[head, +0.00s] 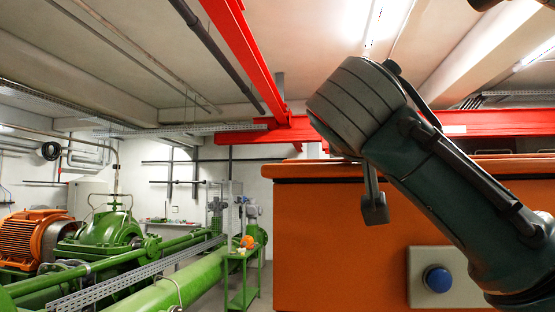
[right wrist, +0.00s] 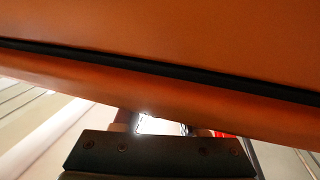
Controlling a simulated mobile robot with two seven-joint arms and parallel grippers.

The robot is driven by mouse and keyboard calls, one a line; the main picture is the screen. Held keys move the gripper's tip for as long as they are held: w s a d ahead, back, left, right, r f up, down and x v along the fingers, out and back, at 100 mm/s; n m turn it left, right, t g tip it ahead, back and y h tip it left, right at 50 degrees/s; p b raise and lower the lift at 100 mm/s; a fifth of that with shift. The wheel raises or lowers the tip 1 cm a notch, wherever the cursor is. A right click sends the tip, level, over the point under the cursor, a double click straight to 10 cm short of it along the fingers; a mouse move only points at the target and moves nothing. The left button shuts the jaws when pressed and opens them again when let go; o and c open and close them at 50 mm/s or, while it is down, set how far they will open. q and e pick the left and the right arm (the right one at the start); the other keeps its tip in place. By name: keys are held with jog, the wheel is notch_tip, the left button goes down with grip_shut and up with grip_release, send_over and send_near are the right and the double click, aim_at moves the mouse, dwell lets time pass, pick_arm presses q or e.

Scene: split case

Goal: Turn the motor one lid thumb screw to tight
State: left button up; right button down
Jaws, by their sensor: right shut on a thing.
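A large orange case (head: 330,235) stands on the right in the head view, with a lid (head: 310,170) along its top. In the right wrist view its orange underside or face fills the top, crossed by a dark seam (right wrist: 150,68). My right gripper (head: 374,205) hangs in front of the case's upper front, below the lid edge. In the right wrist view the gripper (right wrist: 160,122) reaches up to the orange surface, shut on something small. The thumb screw is hidden from both views, so its turn cannot be read. My left gripper is not in view.
A grey box with a blue button (head: 437,279) sits on the case's front. Green pumps (head: 100,240) and an orange motor (head: 32,238) stand at the left. Red beams (head: 250,60) run overhead. A green stand (head: 243,280) is left of the case.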

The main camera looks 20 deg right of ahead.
jog(key=shift+d+f+g, duration=0.1)
jog(key=shift+f+g, duration=0.05)
jog(key=shift+g, duration=0.15)
jog(key=shift+c, duration=2.3)
grip_release()
jog(key=shift+s+a+b, duration=0.3)
jog(key=shift+a+b, duration=0.1)
jog(key=shift+b, duration=0.15)
jog(key=b+v, duration=0.4)
jog(key=v, duration=0.5)
jog(key=shift+b, duration=0.4)
jog(key=shift+s, duration=0.1)
